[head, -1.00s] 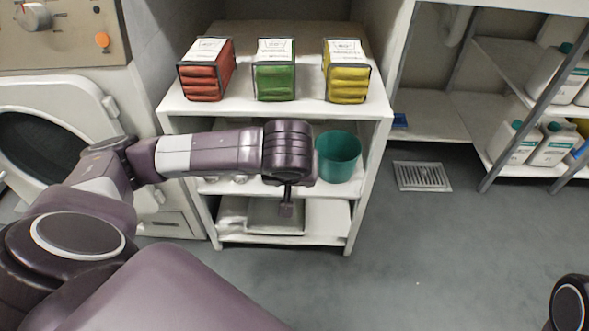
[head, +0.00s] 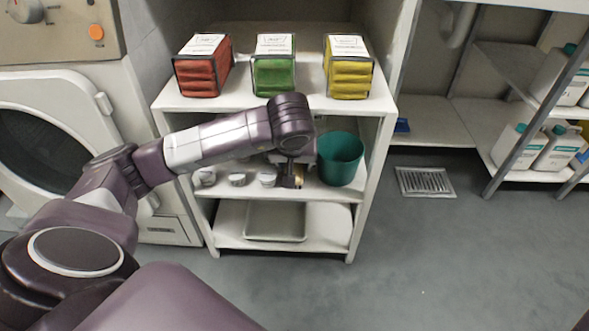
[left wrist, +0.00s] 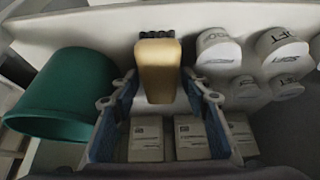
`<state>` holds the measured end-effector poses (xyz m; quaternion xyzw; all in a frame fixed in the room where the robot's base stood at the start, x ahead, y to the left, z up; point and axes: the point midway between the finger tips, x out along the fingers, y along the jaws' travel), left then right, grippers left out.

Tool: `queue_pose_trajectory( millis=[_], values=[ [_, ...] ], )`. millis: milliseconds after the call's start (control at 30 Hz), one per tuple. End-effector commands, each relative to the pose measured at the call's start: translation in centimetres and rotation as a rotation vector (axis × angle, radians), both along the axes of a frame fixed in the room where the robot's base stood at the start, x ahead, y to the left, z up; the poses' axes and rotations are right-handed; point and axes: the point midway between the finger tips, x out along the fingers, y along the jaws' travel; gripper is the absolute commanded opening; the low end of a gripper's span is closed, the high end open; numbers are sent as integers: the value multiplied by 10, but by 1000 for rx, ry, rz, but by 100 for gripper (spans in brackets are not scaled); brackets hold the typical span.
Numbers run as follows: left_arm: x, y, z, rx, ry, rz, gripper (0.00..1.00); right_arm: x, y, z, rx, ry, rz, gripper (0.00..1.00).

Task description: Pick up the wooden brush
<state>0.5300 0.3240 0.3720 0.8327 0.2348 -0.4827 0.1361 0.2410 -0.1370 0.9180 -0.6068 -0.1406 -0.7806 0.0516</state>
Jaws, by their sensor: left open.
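The wooden brush, a tan block with dark bristles at its far end, shows in the left wrist view (left wrist: 158,72) on the white middle shelf. In the head view only a small tan bit of the brush (head: 299,181) shows beside the gripper. My left gripper (head: 290,180) is at the middle shelf of the rack. In the left wrist view its two blue-padded fingers (left wrist: 160,97) are open, one on each side of the brush's near end. I cannot tell whether they touch it. My right gripper is not in view.
A green bucket (head: 340,158) stands close to the right of the gripper. White round containers (head: 237,179) stand to its left. White boxes (left wrist: 190,137) show below the brush in the wrist view. Red (head: 201,72), green (head: 273,72) and yellow (head: 348,72) bundles sit on the top shelf (head: 310,102).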

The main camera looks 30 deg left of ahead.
Motion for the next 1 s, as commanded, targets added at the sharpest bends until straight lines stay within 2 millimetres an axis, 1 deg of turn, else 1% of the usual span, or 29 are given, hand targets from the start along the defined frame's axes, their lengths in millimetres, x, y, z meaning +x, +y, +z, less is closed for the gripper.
queue_pose_trajectory(
  millis=[433, 800, 867, 1000],
  values=[
    [0, 0, -3, 1, -1, 0, 42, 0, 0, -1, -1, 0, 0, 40],
    [0, 0, -5, 1, -1, 0, 42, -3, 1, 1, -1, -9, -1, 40],
    [0, 0, -5, 1, -1, 0, 36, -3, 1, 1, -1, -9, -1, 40],
    [0, 0, -5, 0, 0, 0, 21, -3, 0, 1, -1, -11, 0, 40]
  ],
)
